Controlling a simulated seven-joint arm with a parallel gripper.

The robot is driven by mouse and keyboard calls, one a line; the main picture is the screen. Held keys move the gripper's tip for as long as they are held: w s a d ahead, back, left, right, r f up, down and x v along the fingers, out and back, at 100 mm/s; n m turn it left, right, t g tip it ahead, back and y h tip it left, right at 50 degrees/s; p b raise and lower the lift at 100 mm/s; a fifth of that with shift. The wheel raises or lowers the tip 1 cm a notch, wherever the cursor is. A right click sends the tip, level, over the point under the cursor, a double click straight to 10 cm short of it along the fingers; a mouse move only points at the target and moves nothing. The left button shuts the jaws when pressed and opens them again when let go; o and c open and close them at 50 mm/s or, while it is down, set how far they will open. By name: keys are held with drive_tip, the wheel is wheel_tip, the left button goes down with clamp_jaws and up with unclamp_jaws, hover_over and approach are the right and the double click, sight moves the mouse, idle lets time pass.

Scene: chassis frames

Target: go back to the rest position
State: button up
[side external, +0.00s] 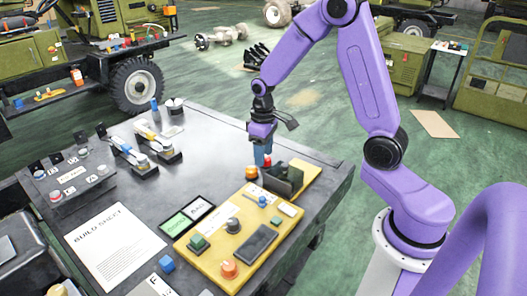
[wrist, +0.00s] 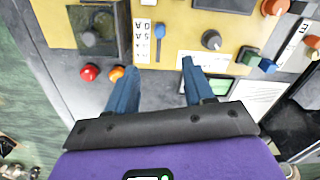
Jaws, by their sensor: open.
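My gripper (side external: 263,158) is at the far side of the workbench (side external: 330,178), pointing down over the far edge of a yellow panel (side external: 213,240). In the wrist view my gripper (wrist: 160,75) shows two blue fingers spread apart with nothing between them. The panel's edge (wrist: 172,58) and bare grey bench lie below the fingers. A red button (wrist: 90,72) and an orange button (wrist: 116,72) sit on the bench just left of the left finger. How high the fingertips are above the bench is hard to tell.
The panel carries a dark upright bracket (side external: 285,180), an orange knob (side external: 229,268) and other parts. A build sheet (side external: 115,245), a green-and-black card (side external: 187,217) and connector stands (side external: 158,142) lie left. Vehicles stand beyond the bench; space above it looks open.

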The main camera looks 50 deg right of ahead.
drive_tip(key=shift+a, duration=0.1)
drive_tip(key=s+a+r+n, duration=0.3)
drive_tip(key=s, duration=0.6)
drive_tip(key=s+a+r+n, duration=0.3)
drive_tip(key=s, duration=0.5)
drive_tip(key=s+a+r+n, duration=0.3)
drive_tip(key=s+a, duration=0.1)
drive_tip(key=s, duration=0.5)
drive_tip(key=shift+s+n, duration=0.3)
drive_tip(key=shift+s, duration=0.05)
